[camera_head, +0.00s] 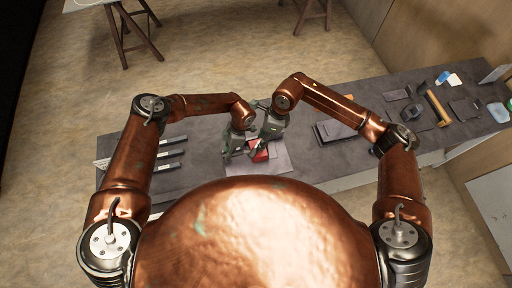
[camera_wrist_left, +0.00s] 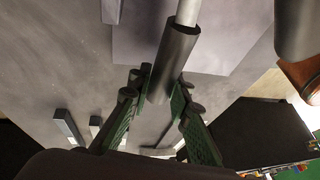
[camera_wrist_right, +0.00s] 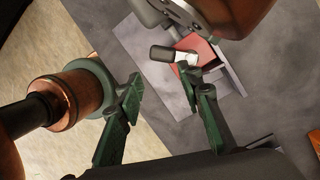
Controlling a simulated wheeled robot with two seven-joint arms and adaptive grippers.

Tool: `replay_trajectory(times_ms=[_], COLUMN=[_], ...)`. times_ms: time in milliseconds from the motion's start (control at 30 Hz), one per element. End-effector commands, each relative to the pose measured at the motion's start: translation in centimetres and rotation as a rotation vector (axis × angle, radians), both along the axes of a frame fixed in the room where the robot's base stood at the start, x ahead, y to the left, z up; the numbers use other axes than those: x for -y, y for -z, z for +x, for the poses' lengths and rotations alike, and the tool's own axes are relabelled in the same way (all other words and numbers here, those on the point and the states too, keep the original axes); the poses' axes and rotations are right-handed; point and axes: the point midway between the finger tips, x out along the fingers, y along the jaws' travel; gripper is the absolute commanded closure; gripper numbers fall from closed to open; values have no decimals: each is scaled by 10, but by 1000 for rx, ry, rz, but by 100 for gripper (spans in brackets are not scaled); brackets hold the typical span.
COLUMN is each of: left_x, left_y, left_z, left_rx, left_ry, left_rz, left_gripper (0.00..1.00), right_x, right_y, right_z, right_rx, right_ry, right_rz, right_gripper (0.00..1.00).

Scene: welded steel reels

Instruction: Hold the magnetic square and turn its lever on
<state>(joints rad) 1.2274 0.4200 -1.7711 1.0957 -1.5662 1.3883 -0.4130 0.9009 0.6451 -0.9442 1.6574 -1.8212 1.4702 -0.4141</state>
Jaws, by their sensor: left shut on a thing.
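The red magnetic square (camera_head: 260,152) lies on a light grey plate (camera_head: 278,163) on the bench. The right wrist view shows its red body (camera_wrist_right: 197,48), partly covered by an arm. A lever with a dark grip (camera_wrist_right: 163,53) and pale rod stands out beside it. My left gripper (camera_head: 232,152) is at the square; in the left wrist view its green fingers close on a dark cylindrical grip (camera_wrist_left: 170,62) on a silver rod, which looks like the lever. My right gripper (camera_wrist_right: 165,92) is open and empty, one fingertip close to the lever. Its contact there is unclear.
Several dark bars (camera_head: 160,154) lie on the bench left of the grippers. Flat dark plates (camera_head: 335,130) lie to the right. A yellow-handled tool (camera_head: 437,106) and other items lie at the right end. My two arms are close together over the square.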

Motion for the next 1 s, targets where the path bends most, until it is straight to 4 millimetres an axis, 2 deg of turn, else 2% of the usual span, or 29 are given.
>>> replay_trajectory(times_ms=[400,800,1000], left_x=[0,0,0], left_y=[0,0,0], left_z=[0,0,0], left_rx=[0,0,0], left_ry=[0,0,0], left_rz=[0,0,0], left_gripper=[100,100,100], right_x=[-4,-8,-9], right_y=[-8,-17,-21], right_z=[-10,-16,-17], right_rx=[-127,-234,-281], right_ry=[749,1481,1768], right_rz=[-96,-105,-83], right_gripper=[66,66,66])
